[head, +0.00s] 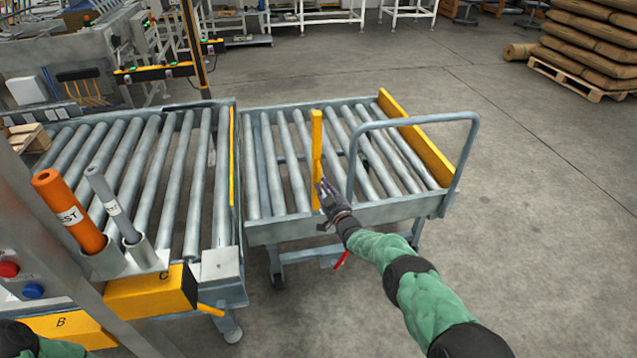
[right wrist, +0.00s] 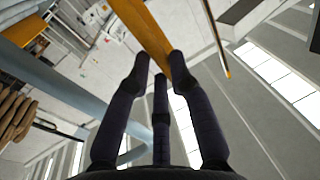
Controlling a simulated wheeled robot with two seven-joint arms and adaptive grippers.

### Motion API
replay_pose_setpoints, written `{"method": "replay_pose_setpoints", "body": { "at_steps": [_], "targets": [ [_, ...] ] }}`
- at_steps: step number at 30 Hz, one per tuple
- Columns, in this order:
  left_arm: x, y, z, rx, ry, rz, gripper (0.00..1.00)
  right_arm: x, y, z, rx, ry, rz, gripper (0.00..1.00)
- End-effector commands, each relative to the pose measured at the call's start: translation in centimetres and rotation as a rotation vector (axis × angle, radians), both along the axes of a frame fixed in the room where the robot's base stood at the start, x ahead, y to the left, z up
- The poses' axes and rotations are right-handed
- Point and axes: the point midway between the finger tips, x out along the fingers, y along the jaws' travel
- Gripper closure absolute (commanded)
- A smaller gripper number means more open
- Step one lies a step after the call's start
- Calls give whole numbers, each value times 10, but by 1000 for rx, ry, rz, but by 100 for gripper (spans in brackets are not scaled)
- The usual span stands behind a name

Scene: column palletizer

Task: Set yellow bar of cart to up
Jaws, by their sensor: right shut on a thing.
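The cart (head: 345,212) is a grey roller cart with a looped grey handle (head: 477,128) at its right. Its yellow bar (head: 316,150) stands upright at the near side, rising above the rollers. My right gripper (head: 323,190) is at the lower part of the bar and is shut on it. In the right wrist view, the yellow bar (right wrist: 144,28) runs up from between the dark fingers (right wrist: 160,75). The fingertips hide its lower end. My left gripper is not in view.
A roller conveyor (head: 228,225) stands close at the cart's left, with a narrow gap. A fixed yellow plate (head: 418,138) lines the cart's right end. An orange tube (head: 68,212) is at the left front. Floor (head: 540,230) right of the cart is clear.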

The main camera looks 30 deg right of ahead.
Motion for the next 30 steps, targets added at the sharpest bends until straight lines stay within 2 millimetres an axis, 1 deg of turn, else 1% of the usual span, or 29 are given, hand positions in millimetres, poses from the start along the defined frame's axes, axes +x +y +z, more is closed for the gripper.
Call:
{"method": "replay_pose_setpoints", "body": {
  "at_steps": [6,18,19,21,30],
  "targets": [
    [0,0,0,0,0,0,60,-7,0,-2,-6,-24,1,100],
    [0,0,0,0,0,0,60,-7,0,-3,-7,-25,1,100],
    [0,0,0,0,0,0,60,-7,0,-3,-7,-25,1,70],
    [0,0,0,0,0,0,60,-7,0,-3,-7,-25,2,54],
    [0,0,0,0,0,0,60,-7,0,-3,-7,-24,1,54]
  ]
}}
